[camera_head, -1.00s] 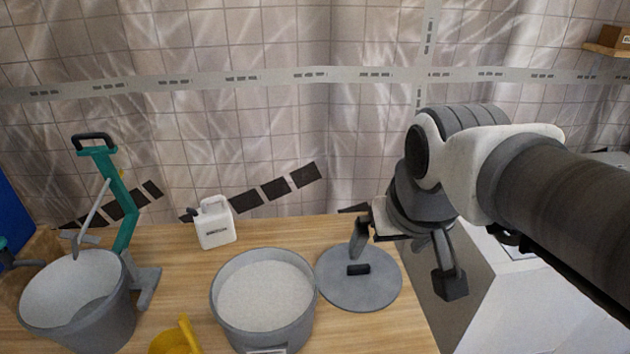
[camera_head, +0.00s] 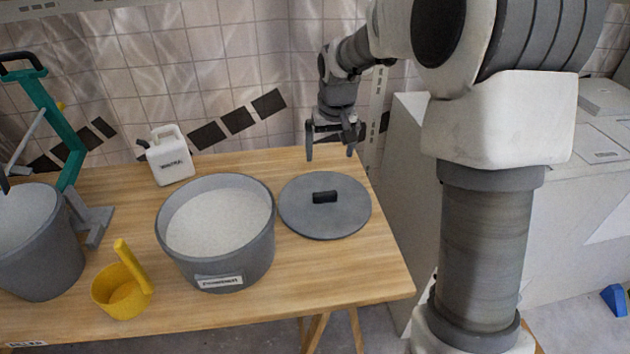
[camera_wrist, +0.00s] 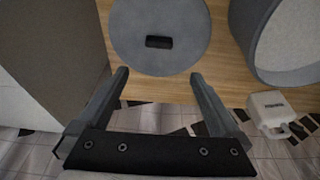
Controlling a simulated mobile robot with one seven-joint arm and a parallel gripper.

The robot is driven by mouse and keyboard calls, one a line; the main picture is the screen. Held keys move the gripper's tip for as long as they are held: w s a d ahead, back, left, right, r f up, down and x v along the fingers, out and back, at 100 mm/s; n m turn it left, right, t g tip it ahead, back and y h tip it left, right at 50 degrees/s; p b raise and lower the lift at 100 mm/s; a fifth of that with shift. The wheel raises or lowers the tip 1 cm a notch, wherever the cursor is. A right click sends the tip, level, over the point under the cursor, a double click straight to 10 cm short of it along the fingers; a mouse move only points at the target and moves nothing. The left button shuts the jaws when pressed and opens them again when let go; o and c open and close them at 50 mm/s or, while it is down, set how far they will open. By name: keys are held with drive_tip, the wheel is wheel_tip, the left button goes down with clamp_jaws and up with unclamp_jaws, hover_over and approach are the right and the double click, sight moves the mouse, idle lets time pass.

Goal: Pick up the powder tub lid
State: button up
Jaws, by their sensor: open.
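The powder tub lid (camera_head: 345,218) is a flat grey disc with a black bar handle (camera_head: 324,197) on top. It lies flat on the wooden table, just right of the open grey powder tub (camera_head: 214,270). My gripper (camera_head: 331,155) is open and empty, pointing down above the table's back edge, behind the lid. In the wrist view the lid (camera_wrist: 158,62) is ahead of my fingertips (camera_wrist: 159,74), with its handle (camera_wrist: 159,41) between their lines. The fingers do not touch the handle.
A white jug (camera_head: 170,160) stands behind the tub. A yellow scoop (camera_head: 122,290) lies at the front left, near a grey bucket (camera_head: 35,260) with a teal stand (camera_head: 50,115). White cabinets (camera_head: 420,150) stand right of the table. Bare wood (camera_head: 340,270) lies in front of the lid.

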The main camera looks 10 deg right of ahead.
drive_tip(key=b, duration=0.4)
hover_over(325, 194)
drive_tip(key=s, duration=0.1)
wheel_tip(325, 194, down, 13)
drive_tip(key=shift+s+a+f, duration=0.1)
drive_tip(key=shift+b+x, duration=0.8)
drive_tip(key=shift+x, duration=1.85)
drive_tip(key=shift+s, duration=0.15)
drive_tip(key=shift+c, duration=0.2)
drive_tip(key=c, duration=1.2)
